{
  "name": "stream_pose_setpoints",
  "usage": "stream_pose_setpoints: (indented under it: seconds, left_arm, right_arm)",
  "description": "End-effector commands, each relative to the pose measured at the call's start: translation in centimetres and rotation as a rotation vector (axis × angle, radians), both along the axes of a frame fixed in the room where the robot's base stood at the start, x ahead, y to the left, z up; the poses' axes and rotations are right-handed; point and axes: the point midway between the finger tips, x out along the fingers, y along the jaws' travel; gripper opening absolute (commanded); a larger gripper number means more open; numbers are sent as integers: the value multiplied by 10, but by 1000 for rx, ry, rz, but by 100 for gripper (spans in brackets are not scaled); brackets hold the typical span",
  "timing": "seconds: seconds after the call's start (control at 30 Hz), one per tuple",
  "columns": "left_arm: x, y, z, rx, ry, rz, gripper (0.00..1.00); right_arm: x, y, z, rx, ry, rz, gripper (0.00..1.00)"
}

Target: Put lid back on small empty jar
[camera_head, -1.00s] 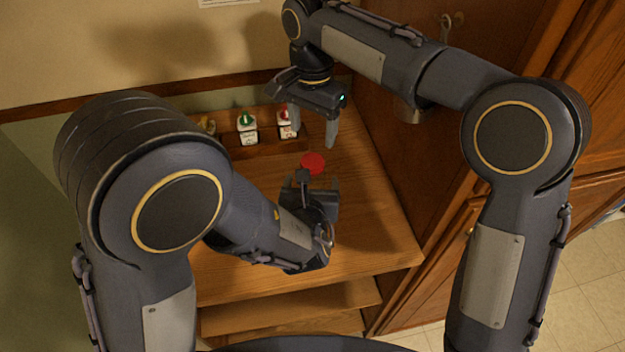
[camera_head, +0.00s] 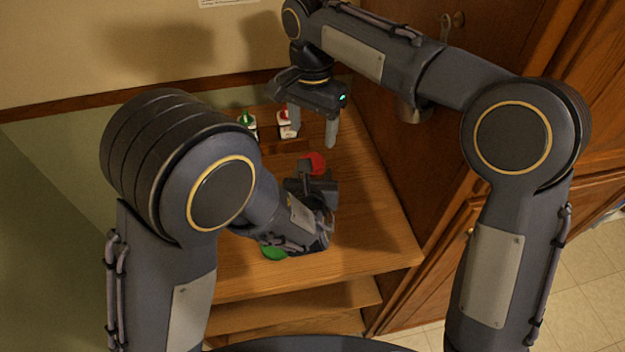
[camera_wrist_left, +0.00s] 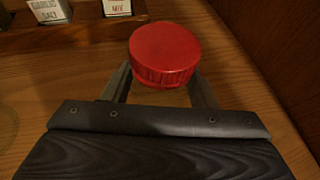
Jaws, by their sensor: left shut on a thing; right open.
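A round red lid (camera_head: 316,161) with a ridged side shows on the counter side of my left gripper. It fills the gap between the fingers in the left wrist view (camera_wrist_left: 163,55). My left gripper (camera_head: 312,174) is shut on it from both sides; whether a clear jar stands beneath the lid I cannot tell. A green round lid-like thing (camera_head: 274,252) lies near the front of the counter, partly hidden by my left forearm. My right gripper (camera_head: 313,138) is open and empty, fingers pointing down, above and behind the red lid.
A wooden rack (camera_head: 285,146) at the back holds small white labelled containers, one with a green top (camera_head: 247,121) and one with a red top (camera_head: 285,124). A cabinet wall (camera_head: 400,165) bounds the right. The wooden counter (camera_head: 370,235) is bare at front right.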

Motion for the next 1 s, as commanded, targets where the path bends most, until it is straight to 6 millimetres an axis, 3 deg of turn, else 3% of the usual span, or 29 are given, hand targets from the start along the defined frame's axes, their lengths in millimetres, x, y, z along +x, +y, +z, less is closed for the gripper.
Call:
stream_pose_setpoints:
  seconds: [0.03, 0.23, 0.43, 1.0]
  left_arm:
    - [0, 0, 0, 0, 0, 0, 27]
    - [0, 0, 0, 0, 0, 0, 1]
    - [0, 0, 0, 0, 0, 0, 0]
    - [0, 0, 0, 0, -1, 0, 0]
  right_arm:
    - [0, 0, 0, 0, 0, 0, 63]
    - [0, 0, 0, 0, 0, 6, 63]
    - [0, 0, 0, 0, 0, 194, 63]
    - [0, 0, -1, 1, 2, 1632, 63]
